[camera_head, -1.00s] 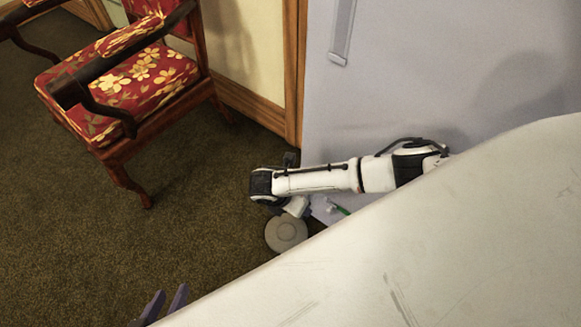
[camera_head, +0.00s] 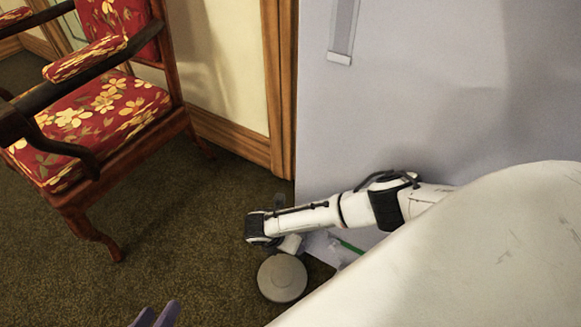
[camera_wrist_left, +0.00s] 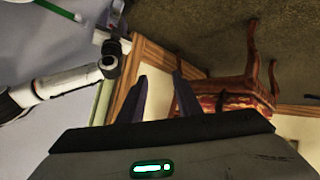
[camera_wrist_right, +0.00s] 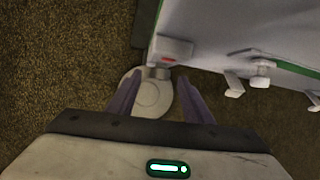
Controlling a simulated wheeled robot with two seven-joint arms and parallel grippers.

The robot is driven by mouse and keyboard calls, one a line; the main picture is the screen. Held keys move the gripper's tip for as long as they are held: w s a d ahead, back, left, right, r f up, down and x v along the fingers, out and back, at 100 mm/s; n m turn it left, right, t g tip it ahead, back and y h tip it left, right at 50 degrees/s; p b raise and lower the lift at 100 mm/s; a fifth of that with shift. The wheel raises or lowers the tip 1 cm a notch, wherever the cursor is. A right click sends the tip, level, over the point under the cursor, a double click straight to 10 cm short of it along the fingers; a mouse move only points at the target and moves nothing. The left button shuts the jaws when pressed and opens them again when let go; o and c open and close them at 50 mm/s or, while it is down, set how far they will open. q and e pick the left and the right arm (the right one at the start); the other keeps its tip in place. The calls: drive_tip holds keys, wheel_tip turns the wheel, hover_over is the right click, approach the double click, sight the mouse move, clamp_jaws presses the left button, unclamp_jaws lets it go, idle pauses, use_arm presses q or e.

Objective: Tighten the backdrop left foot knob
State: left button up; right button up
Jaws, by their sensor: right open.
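The lavender backdrop (camera_head: 430,80) stands behind my right arm. A round grey disc (camera_head: 282,278) is low on the carpet by its left lower corner. In the right wrist view the disc (camera_wrist_right: 150,95) meets a pale block (camera_wrist_right: 162,62) with a red mark, and a small white knob-like part (camera_wrist_right: 262,70) sits by the backdrop's lower edge. I cannot tell which part is the foot knob. My right gripper (camera_wrist_right: 158,82) is open and empty, the disc beyond its fingers. My left gripper (camera_head: 156,312) is open and empty in the left wrist view (camera_wrist_left: 160,82), well left of the disc.
A red floral armchair (camera_head: 90,110) stands on the left. A wooden door frame (camera_head: 280,90) rises beside the backdrop. A large pale surface (camera_head: 470,260) fills the lower right and hides part of my right arm. The carpet (camera_head: 180,240) between chair and disc is clear.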

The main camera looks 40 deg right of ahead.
use_arm(q)
drive_tip(key=shift+d+r+h+b, duration=0.3)
drive_tip(key=shift+r, duration=0.25)
use_arm(e)
drive_tip(key=shift+x, duration=0.95)
drive_tip(key=c, duration=1.1)
drive_tip(key=shift+o, duration=0.2)
use_arm(q)
drive_tip(key=shift+r+p, duration=0.15)
drive_tip(key=shift+p, duration=0.15)
use_arm(e)
drive_tip(key=shift+s, duration=0.1)
